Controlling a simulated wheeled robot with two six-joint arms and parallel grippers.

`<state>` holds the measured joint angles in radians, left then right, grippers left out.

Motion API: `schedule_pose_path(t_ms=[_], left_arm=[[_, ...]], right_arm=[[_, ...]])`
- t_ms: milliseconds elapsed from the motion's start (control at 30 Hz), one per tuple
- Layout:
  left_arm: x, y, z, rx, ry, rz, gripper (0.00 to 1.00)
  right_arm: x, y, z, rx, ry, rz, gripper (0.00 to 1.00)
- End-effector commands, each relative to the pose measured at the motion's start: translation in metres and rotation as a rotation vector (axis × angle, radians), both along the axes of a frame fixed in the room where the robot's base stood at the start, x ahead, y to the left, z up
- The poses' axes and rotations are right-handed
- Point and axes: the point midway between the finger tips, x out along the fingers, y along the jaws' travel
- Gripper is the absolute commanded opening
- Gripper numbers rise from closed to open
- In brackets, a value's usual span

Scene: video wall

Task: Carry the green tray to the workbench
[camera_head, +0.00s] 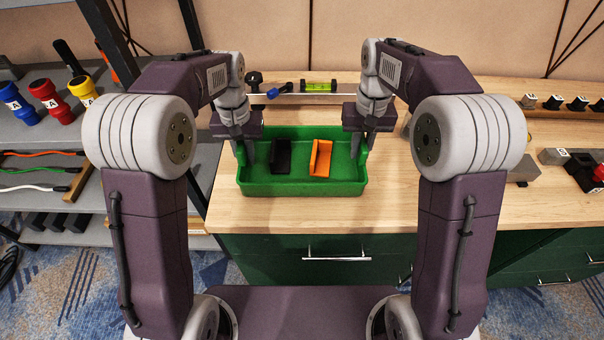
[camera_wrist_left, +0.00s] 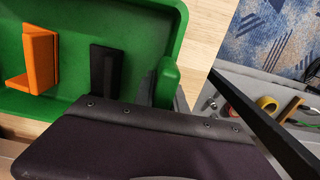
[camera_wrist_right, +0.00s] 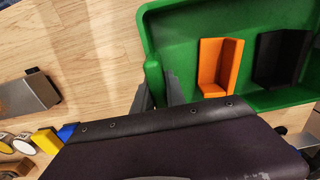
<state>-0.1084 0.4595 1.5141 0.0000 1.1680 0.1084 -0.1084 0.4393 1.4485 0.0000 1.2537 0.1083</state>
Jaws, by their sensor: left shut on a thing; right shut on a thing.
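The green tray (camera_head: 300,188) is over the front part of the wooden workbench (camera_head: 420,205) in the head view; I cannot tell whether it rests on the top or hangs just above it. It holds a black bracket (camera_head: 282,160) on the left and an orange bracket (camera_head: 320,158) on the right. My left gripper (camera_head: 246,158) is shut on the tray's left end, and its handle also shows in the left wrist view (camera_wrist_left: 166,84). My right gripper (camera_head: 362,148) is shut on the right end, whose handle shows in the right wrist view (camera_wrist_right: 154,84). The tray looks level.
A level with a yellow-green vial (camera_head: 318,86) and a blue-handled tool (camera_head: 279,91) lie behind the tray. A shelf with blue, red and yellow cylinders (camera_head: 48,98) is at the left. Bare bench lies right of the tray.

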Motion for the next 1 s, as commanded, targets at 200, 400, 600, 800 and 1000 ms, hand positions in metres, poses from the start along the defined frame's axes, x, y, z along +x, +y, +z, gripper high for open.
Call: schedule_pose_path(t_ms=[200, 400, 600, 800, 1000], left_arm=[[0.000, 0.000, -0.004, 0.000, 0.000, 0.000, 0.38], [0.000, 0.000, -0.004, 0.000, 0.000, 0.000, 0.38], [0.001, 0.000, 0.023, -0.001, -0.005, 0.000, 0.38], [0.001, 0.000, 0.076, -0.001, -0.006, 0.000, 0.38], [0.001, 0.000, 0.109, 0.000, -0.003, 0.000, 0.38]], right_arm=[[0.000, 0.000, -0.004, 0.000, 0.000, 0.000, 0.38], [0.000, 0.000, -0.004, 0.000, 0.000, 0.000, 0.38], [0.000, 0.000, -0.004, 0.000, 0.000, 0.000, 0.38], [0.000, 0.000, -0.004, 0.000, 0.000, 0.000, 0.38], [0.000, 0.000, -0.004, 0.000, 0.000, 0.000, 0.38]])
